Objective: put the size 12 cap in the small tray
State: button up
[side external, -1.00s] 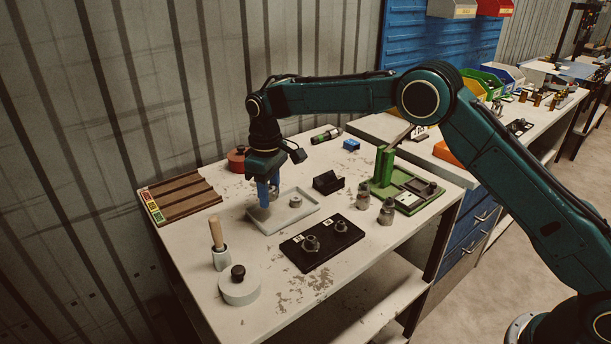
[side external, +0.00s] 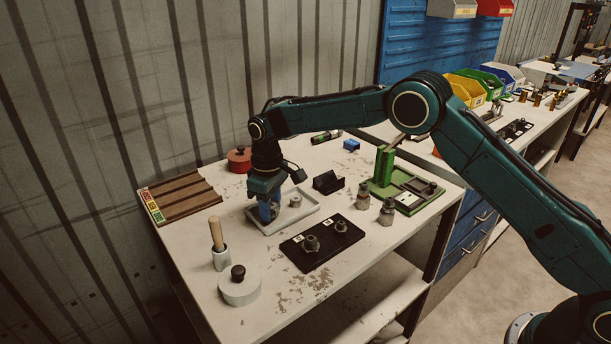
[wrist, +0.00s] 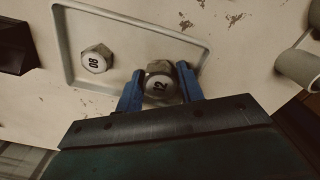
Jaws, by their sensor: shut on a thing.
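The size 12 cap (wrist: 159,84) is a metal hex cap with a white top marked 12. My gripper (wrist: 160,88) has its blue fingers shut on it, one on each side. In the side view my gripper (side external: 268,212) is down at the left part of the small tray (side external: 310,220), and the cap is hidden there. The tray is shallow and grey; its rim also shows in the wrist view (wrist: 62,45). A second hex cap marked 08 (wrist: 95,59) stands in the tray, apart from my gripper. I cannot tell whether the held cap touches the tray floor.
A black plate with fittings (side external: 322,243) lies in front of the tray. A black block (side external: 328,182) stands behind right. A brown slotted rack (side external: 180,203) lies left, with a wooden-handled brush (side external: 218,245) in front. A red lidded pot (side external: 239,160) stands behind my gripper.

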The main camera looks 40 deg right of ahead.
aim_at(271, 205)
jog(key=shift+f, duration=0.2)
jog(key=shift+f, duration=0.35)
jog(key=o, duration=0.9)
jog(key=shift+s, duration=0.1)
jog(key=shift+r, duration=0.1)
notch_tip(271, 205, up, 13)
jog(key=shift+r, duration=0.2)
